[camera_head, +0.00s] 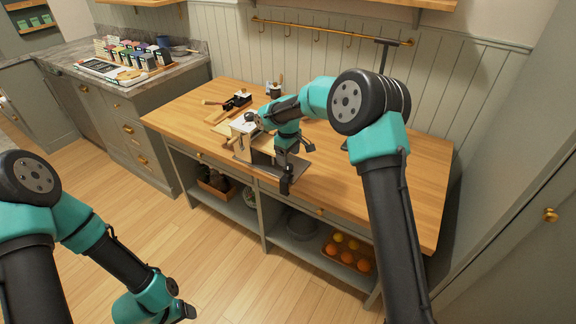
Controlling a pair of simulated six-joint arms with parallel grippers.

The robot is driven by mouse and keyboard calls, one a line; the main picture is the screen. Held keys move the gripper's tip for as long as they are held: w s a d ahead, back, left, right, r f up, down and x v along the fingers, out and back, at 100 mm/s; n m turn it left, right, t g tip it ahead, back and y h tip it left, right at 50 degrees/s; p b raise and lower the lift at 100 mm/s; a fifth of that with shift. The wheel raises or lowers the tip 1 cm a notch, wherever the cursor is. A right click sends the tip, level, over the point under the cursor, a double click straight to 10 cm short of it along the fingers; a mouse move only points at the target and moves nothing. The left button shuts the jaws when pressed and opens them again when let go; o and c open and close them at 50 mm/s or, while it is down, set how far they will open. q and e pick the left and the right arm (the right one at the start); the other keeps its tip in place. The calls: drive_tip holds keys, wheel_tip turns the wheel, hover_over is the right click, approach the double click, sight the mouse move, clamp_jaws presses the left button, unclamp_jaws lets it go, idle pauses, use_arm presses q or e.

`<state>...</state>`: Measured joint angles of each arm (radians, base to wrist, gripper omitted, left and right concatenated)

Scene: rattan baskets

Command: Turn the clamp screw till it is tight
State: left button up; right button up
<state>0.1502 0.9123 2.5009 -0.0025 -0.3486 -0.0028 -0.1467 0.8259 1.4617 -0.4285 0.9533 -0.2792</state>
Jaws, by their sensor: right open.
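A pale block-like device (243,128) stands near the front edge of the wooden worktop, with a dark grey plate (265,161) beside it. My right gripper (297,164) is open at the worktop's front edge, just right of the device. A dark part reaches down over the edge there; I cannot tell where finger ends and clamp begins. The clamp screw itself cannot be made out, being small or hidden by the gripper. My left gripper (183,311) is low at the bottom of the view, over the floor and away from the worktop; its finger opening does not show clearly.
The wooden worktop (400,192) is clear at the right, apart from a dark stand (384,58) behind my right arm. Small tools (238,100) lie at its back left. Below are shelves with a grey pot (301,226) and a tray of oranges (346,253).

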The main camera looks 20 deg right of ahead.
sight(288, 168)
wheel_tip(288, 168, down, 5)
drive_tip(key=shift+f, duration=0.1)
drive_tip(key=shift+c, duration=0.4)
drive_tip(key=c, duration=0.8)
drive_tip(key=shift+c, duration=0.2)
drive_tip(key=shift+m, duration=3)
